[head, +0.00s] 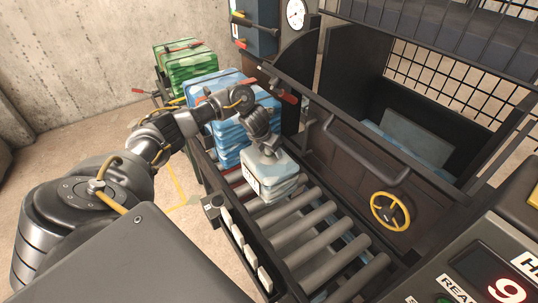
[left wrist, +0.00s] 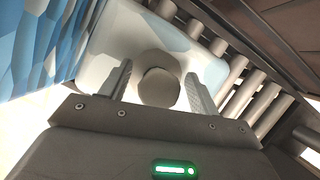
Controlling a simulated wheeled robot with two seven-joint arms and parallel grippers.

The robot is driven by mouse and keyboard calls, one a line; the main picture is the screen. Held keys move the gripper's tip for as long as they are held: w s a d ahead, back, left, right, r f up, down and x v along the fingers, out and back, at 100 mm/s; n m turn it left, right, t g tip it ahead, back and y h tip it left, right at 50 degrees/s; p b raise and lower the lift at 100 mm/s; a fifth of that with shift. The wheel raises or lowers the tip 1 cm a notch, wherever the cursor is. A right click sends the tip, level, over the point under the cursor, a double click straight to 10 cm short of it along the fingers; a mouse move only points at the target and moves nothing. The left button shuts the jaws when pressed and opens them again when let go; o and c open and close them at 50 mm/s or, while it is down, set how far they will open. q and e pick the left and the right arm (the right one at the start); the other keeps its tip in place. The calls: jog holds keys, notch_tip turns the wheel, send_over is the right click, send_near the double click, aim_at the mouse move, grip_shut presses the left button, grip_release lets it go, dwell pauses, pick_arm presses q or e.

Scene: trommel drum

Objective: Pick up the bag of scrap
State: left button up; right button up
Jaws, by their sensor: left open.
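The bag of scrap (head: 268,182) is a pale grey-blue, block-shaped bag lying on the roller conveyor. Its pale top also shows in the left wrist view (left wrist: 112,42). A round grey knob (left wrist: 158,87) stands up from the middle of the bag's top. My left gripper (head: 266,146) is right above the bag, pointing down. In the left wrist view its two open fingers lie on either side of the knob, with a gap visible on both sides. The head view hides the knob behind the gripper. My right gripper is not in view.
Blue patterned stacked bags (head: 228,134) stand close behind the bag, with a green stack (head: 187,62) farther back. Bare rollers (head: 310,235) run towards the front. A dark machine wall with a yellow handwheel (head: 390,211) is on the right, and a control panel (head: 485,275) at front right.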

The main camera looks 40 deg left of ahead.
pick_arm(q)
jog(key=shift+w+f, duration=0.2)
jog(key=shift+f, duration=0.4)
jog(key=shift+r, duration=0.1)
grip_shut()
